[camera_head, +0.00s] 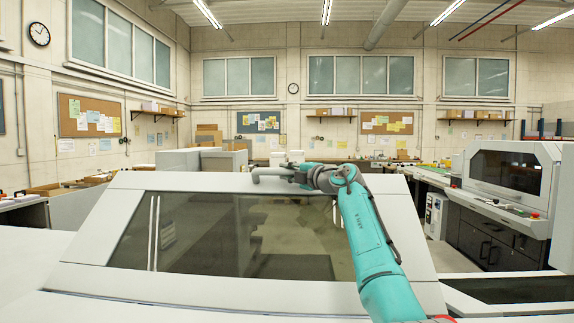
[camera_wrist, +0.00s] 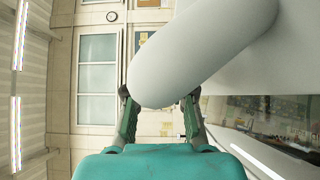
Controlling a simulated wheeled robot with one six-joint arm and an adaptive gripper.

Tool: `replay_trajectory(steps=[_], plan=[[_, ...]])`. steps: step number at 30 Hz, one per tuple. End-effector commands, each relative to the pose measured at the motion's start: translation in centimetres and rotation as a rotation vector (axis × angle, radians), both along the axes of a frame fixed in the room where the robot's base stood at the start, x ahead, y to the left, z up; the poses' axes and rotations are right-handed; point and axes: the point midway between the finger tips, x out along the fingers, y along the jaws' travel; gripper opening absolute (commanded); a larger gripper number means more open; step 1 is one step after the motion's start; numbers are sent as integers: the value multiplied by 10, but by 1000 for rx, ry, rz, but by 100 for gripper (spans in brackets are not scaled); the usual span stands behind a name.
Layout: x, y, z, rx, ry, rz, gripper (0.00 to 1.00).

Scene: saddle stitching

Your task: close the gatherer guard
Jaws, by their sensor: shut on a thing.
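The gatherer guard (camera_head: 150,181) is a large light-grey framed panel with a dark tinted window (camera_head: 215,235), sloping across the middle of the head view. A light-grey rounded handle (camera_head: 262,173) is at its top edge. My gripper (camera_head: 294,176) is at this handle, with my teal arm reaching up across the guard's right side. In the wrist view my gripper (camera_wrist: 159,102) has one finger on each side of the thick handle bar (camera_wrist: 195,50) and is shut on it. The guard's window (camera_wrist: 275,122) shows at the right there. The bar hides part of the fingertips.
A second machine (camera_head: 505,175) with a dark window stands at the right. Grey cabinets (camera_head: 205,160) and a long bench with small items stand behind the guard. A flat light-grey surface (camera_head: 30,265) lies at the left front. The air above the guard looks clear.

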Motion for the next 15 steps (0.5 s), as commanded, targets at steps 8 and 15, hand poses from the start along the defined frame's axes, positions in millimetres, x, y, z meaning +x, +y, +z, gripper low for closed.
replay_trajectory(steps=[8, 15], plan=[[13, 1, -32, -12, 23, 8, 0], [16, 1, -36, -11, 22, 8, 0]])
